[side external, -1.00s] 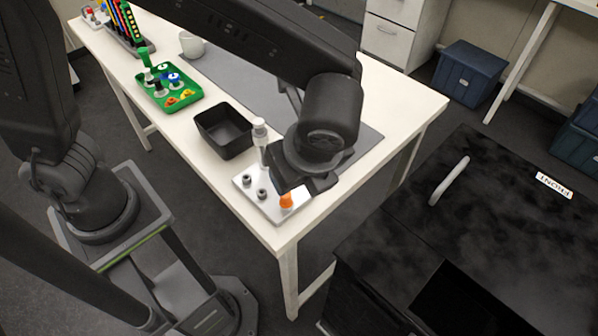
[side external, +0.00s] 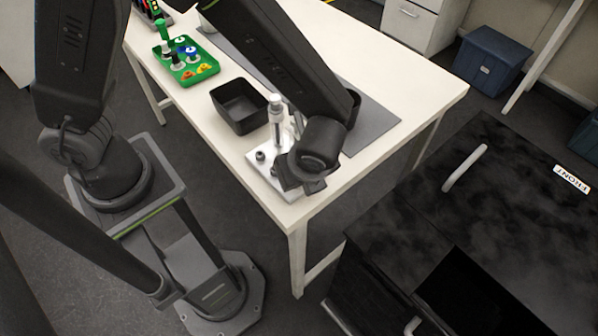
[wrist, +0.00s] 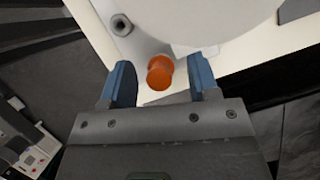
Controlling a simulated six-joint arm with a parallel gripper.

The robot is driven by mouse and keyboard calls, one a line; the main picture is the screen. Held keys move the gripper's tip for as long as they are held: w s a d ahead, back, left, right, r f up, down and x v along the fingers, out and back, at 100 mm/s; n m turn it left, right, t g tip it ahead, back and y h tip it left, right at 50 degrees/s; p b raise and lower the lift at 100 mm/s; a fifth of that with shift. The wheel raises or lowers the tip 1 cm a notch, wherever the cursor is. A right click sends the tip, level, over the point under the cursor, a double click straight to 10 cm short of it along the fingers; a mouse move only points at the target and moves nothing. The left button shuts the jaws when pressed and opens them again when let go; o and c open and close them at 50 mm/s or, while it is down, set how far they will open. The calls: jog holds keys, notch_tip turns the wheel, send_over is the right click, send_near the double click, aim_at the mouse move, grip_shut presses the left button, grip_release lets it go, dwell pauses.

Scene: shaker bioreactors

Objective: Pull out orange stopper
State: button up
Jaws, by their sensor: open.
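The orange stopper (wrist: 160,73) shows in the wrist view between the two blue fingertips of my gripper (wrist: 161,78). The fingers are open, with a gap on each side of the stopper, and I see no contact. In the side view my gripper (side external: 300,180) is low over the front corner of the white plate (side external: 258,172) and hides the stopper. The stopper sits near the plate's edge.
A tall white-and-metal post (side external: 277,125) stands on the plate close to my wrist. A black bin (side external: 240,107) is behind it, and a green tray (side external: 187,62) with coloured pieces is farther back. A black cabinet (side external: 450,225) stands at the right.

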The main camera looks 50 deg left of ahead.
jog(key=shift+a+f, duration=0.1)
jog(key=shift+f, duration=0.15)
jog(key=shift+c, duration=0.5)
jog(key=c, duration=0.9)
jog(key=shift+r, duration=0.95)
jog(key=shift+r, duration=0.35)
jog(key=shift+r, duration=0.1)
jog(key=shift+r, duration=1.45)
